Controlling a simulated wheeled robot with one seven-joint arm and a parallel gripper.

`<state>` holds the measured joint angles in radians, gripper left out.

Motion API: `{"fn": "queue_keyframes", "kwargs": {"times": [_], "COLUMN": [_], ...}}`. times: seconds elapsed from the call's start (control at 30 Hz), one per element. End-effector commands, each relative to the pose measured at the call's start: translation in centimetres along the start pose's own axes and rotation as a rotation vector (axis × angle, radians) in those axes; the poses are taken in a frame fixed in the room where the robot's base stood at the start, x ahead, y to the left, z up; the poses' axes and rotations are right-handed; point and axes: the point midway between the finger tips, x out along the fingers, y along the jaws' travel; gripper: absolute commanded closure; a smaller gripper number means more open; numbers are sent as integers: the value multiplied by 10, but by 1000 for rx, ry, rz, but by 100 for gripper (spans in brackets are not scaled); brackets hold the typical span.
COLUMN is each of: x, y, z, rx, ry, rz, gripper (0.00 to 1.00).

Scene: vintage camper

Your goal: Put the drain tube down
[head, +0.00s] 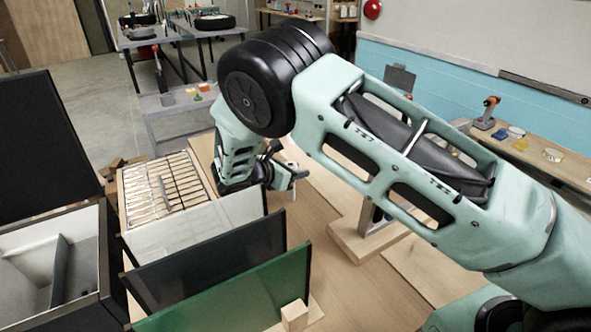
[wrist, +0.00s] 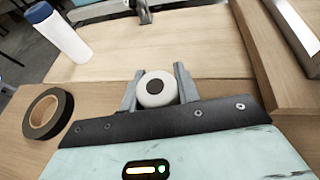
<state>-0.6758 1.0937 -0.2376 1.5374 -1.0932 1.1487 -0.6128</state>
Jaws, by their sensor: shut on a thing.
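The drain tube (wrist: 157,90) is a short white cylinder with a dark round opening, seen end-on in the wrist view. My gripper (wrist: 156,88) is shut on it, with one grey finger on each side. In the head view my gripper (head: 287,174) is over the wooden worktop, partly hidden by my own arm, and a small pale bit of the tube (head: 292,191) shows under it. I cannot tell whether the tube touches the surface below.
Upright panels (head: 210,262), a slatted wooden rack (head: 165,190) and a metal basin (head: 50,265) stand left in the head view.

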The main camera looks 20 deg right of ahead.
Motion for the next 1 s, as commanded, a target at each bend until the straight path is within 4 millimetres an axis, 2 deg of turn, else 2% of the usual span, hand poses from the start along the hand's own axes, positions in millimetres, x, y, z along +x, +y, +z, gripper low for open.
{"fn": "queue_keyframes", "kwargs": {"times": [0.03,0.07,0.1,0.13,0.43,0.53,1.0], "x": [1,1,0,0,0,-8,-98], "y": [0,0,0,0,0,1,0], "z": [-3,-2,-1,-1,1,1,0], "rx": [0,0,0,0,0,1,1], "ry": [0,0,0,0,0,1,1], "rz": [0,0,0,0,0,3,3], "gripper": [91,60,49,47,47,47,47]}}
